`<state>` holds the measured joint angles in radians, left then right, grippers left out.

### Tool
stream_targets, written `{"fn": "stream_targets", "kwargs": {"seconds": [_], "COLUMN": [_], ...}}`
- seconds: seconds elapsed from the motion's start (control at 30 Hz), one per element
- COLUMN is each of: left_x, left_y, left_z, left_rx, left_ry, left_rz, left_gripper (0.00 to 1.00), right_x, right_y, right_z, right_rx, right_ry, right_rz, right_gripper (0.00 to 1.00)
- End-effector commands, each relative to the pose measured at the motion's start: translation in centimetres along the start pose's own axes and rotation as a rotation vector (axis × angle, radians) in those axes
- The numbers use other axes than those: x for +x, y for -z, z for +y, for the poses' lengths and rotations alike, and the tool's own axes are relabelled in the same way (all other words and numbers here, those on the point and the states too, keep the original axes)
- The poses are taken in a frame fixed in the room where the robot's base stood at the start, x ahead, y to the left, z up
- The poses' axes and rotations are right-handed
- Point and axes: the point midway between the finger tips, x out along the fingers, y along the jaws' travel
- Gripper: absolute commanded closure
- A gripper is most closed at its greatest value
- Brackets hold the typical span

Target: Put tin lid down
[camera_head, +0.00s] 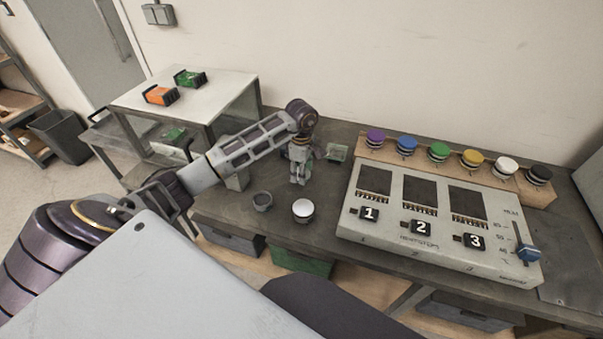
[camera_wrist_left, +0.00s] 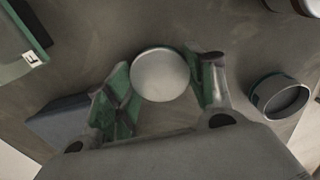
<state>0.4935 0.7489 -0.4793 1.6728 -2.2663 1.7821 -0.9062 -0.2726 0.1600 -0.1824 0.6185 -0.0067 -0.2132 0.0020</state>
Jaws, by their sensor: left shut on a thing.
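My right gripper is out of view.
A large panel (camera_head: 428,222) numbered 1 to 3, with a blue-handled lever (camera_head: 528,253), fills the right side. Several coloured knobs stand on a wooden rack (camera_head: 452,170) behind it. A small greenish container (camera_head: 337,152) sits right of my gripper. A grey box (camera_head: 237,177) stands left.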

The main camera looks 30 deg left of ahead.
Motion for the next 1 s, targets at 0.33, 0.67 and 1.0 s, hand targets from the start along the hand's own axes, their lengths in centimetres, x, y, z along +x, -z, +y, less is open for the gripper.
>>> {"fn": "stream_targets", "kwargs": {"seconds": [0.33, 0.67, 1.0], "left_x": [1.1, 1.4, 1.3], "left_y": [0.0, 0.0, 0.0], "left_z": [0.0, 0.0, 0.0], "left_rx": [0.001, 0.002, 0.001], "left_ry": [-0.001, 0.000, 0.000], "left_rz": [0.000, 0.000, 0.000], "left_gripper": [0.63, 0.63, 0.25], "right_x": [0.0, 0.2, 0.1], "right_y": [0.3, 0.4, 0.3], "right_z": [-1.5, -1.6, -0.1], "right_rx": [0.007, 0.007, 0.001], "right_ry": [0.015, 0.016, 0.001], "right_rz": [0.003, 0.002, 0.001], "right_gripper": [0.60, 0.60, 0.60]}}
